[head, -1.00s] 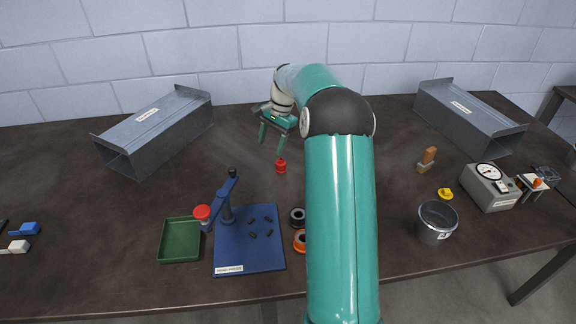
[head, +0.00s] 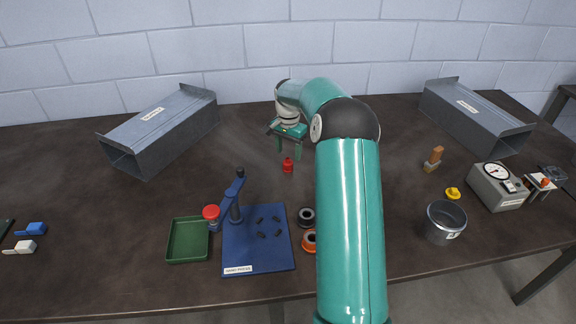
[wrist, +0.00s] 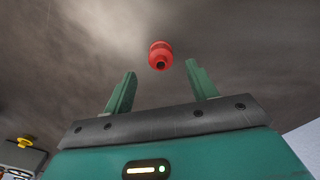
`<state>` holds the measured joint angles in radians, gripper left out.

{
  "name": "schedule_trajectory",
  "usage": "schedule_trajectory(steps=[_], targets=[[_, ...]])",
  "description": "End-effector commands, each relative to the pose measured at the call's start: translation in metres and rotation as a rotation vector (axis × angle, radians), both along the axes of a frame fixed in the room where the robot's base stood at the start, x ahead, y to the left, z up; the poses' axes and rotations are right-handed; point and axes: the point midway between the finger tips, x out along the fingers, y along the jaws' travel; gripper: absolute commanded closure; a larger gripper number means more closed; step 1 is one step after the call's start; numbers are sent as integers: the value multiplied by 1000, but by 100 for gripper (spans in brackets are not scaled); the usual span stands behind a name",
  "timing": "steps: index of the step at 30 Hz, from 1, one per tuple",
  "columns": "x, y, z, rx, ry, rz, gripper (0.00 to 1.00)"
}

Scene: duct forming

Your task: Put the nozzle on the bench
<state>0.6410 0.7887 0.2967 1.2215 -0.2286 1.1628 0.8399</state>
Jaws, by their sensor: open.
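A small red stepped piece, which looks like the nozzle (head: 287,166), stands on the dark bench (head: 60,190) near the middle. In the wrist view the nozzle (wrist: 160,56) shows a dark hole in its near end and appears just beyond the gap between the fingertips. My gripper (head: 289,152) is open and empty, its green fingers pointing down toward the nozzle from its far side. In the wrist view both fingers of my gripper (wrist: 160,75) stand apart with nothing between them. I cannot tell the exact height of the fingertips above the bench.
A blue press (head: 255,262) and green tray (head: 187,254) stand front left of the nozzle. Metal ducts lie at the back left (head: 140,146) and back right (head: 475,125). A metal cup (head: 444,222) and gauge box (head: 497,190) stand at right. The bench around the nozzle is clear.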

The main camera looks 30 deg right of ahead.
Motion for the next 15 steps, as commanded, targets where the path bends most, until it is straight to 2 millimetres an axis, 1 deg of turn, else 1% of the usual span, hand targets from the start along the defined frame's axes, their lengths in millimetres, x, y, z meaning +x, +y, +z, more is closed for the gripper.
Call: schedule_trajectory(steps=[4, 10, 12, 15], targets=[[0, 1, -15, 2, 2, -2, 43], [1, 1, -46, 2, 2, -3, 43], [1, 1, -50, 2, 1, -3, 43], [1, 1, -51, 0, 0, -3, 43]])
